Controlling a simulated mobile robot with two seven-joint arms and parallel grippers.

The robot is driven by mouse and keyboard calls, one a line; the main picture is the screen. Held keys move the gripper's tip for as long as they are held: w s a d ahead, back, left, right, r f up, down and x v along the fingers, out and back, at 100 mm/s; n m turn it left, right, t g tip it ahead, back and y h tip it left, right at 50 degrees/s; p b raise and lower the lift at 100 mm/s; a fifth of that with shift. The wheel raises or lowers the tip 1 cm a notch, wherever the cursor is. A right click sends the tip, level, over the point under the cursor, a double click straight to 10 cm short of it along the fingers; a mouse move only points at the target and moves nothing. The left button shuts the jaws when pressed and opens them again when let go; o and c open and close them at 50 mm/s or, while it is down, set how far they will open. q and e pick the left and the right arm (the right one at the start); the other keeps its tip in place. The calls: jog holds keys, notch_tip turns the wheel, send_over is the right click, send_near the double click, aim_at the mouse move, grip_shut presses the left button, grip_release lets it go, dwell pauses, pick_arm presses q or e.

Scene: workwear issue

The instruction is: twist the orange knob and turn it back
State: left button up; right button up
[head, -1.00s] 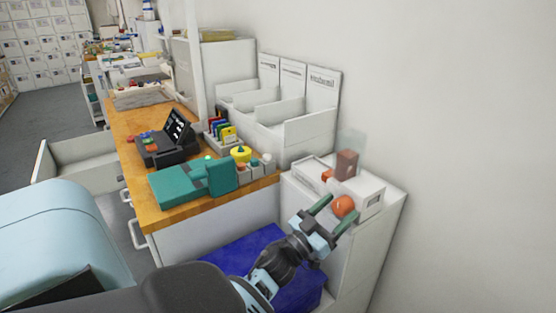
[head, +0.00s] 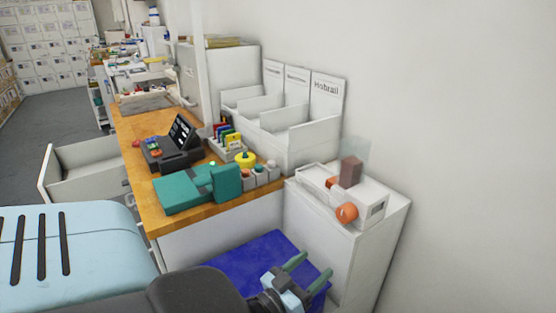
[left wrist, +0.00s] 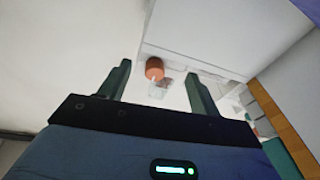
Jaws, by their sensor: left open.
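The orange knob (head: 346,213) sits on the front of a white box-shaped device (head: 372,207) on top of a white cabinet. My left gripper (head: 308,272) is open and empty, below and to the left of the knob in the head view, apart from it, over the blue surface. In the left wrist view the knob (left wrist: 154,69) shows beyond and between the two spread fingers (left wrist: 158,85). My right gripper is not in view.
A brown block (head: 350,172) and a clear panel stand on the device. The wooden counter (head: 190,222) to the left holds a teal device (head: 185,190), a black terminal (head: 172,148) and a yellow-topped item (head: 246,159). A blue surface (head: 245,262) lies below. An open drawer (head: 85,168) juts out at left.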

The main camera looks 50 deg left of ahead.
pick_arm(q)
jog(key=s+d+f+m+g+p, duration=0.2)
jog(key=s+d+f+g, duration=0.5)
jog(key=s+f, duration=0.4)
jog(key=shift+s+f+h+p, duration=0.3)
jog(key=shift+s+p, duration=0.55)
jog(key=shift+s, duration=0.95)
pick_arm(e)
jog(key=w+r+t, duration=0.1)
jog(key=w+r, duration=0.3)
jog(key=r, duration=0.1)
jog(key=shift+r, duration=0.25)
pick_arm(q)
jog(key=shift+r, duration=0.1)
jog(key=s+d+f+m+g+h+p, duration=0.1)
jog(key=s+d+f+g, duration=0.1)
jog(key=s, duration=0.4)
jog(key=s+d+f+m+g+h+p, duration=0.1)
jog(key=s+d+g, duration=0.1)
jog(key=s+d, duration=0.2)
jog(key=s, duration=0.2)
jog(key=shift+s+f, duration=0.4)
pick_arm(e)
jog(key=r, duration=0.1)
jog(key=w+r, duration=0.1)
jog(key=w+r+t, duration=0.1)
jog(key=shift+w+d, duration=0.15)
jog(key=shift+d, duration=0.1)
